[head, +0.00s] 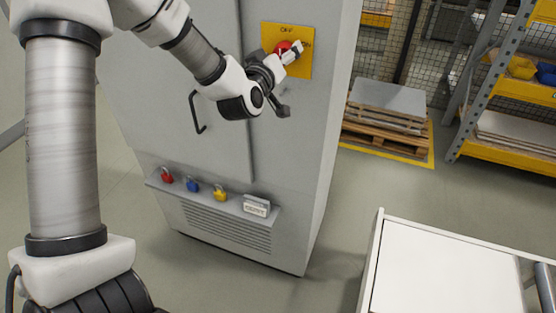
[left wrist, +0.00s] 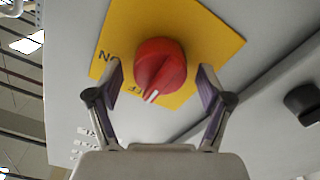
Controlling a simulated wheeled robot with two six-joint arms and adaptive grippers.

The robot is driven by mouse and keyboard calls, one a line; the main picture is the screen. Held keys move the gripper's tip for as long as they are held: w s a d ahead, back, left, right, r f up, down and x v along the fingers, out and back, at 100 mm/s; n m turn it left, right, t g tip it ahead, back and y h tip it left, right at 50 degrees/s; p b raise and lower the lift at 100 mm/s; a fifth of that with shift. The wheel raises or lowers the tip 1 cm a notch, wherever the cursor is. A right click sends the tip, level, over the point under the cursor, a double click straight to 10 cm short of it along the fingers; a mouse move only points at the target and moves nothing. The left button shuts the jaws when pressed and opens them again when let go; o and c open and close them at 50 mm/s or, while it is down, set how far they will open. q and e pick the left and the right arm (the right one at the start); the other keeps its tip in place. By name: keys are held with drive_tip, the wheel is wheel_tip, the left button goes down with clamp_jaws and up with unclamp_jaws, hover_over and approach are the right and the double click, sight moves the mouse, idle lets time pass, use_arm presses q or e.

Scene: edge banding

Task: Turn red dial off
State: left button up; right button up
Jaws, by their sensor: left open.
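The red dial (head: 283,47) sits on a yellow plate (head: 300,66) on the grey cabinet. The plate has OFF at its top and ON at its right in the head view. My left gripper (head: 293,52) is at the dial and partly hides it. In the left wrist view, the open fingers (left wrist: 161,78) stand on either side of the dial (left wrist: 160,62), with gaps visible. The dial's white mark points down and slightly left, beside small lettering that seems to be OFF. My right gripper is not in view.
Red, blue and yellow padlocks (head: 192,186) and a small labelled box (head: 256,206) are on a cabinet ledge. A black handle (head: 197,112) is on the cabinet front. A white-topped cart (head: 440,268) is at lower right. Pallets (head: 385,120) lie behind.

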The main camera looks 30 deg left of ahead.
use_arm(q)
drive_tip(key=m+p, duration=0.6)
drive_tip(key=shift+d+r, duration=0.15)
drive_tip(key=shift+r, duration=0.25)
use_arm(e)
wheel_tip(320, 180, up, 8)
use_arm(q)
drive_tip(key=s+d+f+b, duration=0.2)
drive_tip(key=s+b, duration=0.4)
drive_tip(key=s, duration=0.2)
drive_tip(key=s+d+f+g+h+b, duration=0.1)
drive_tip(key=s+d+f+g, duration=0.1)
drive_tip(key=f, duration=0.8)
drive_tip(key=s+d+f+m+g+h+b, duration=0.1)
drive_tip(key=s+d+f+g+b, duration=0.1)
drive_tip(key=f, duration=0.9)
drive_tip(key=s+d+f+g+h+b, duration=0.2)
drive_tip(key=s+d+f+g, duration=0.1)
drive_tip(key=f, duration=0.8)
drive_tip(key=shift+s+d+m+g, duration=0.3)
drive_tip(key=shift+d+m+g, duration=0.1)
drive_tip(key=shift+g, duration=0.4)
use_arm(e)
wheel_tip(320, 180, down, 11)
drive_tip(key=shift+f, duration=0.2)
use_arm(q)
drive_tip(key=shift+f, duration=0.1)
